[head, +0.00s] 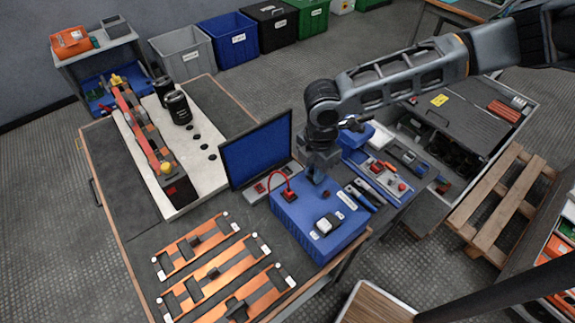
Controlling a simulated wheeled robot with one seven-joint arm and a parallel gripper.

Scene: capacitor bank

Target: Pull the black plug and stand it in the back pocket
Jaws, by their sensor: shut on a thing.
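My gripper (317,173) points down over the back part of a blue box-shaped unit (325,243) on the bench. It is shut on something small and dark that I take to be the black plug. The jaws hide most of it, and I cannot tell whether it is still seated in the unit. A red plug (289,194) with a looped red lead stands in the unit just left of my gripper. A small dark red round spot (326,194) shows on the unit's top just below the jaws. I cannot make out the back pocket for sure.
Orange-and-black bars (215,275) lie front left. Black cylindrical capacitors (177,108) stand on a white panel. A blue tray of tools (380,180) is at the right, and a wooden pallet (500,205) lies beyond.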

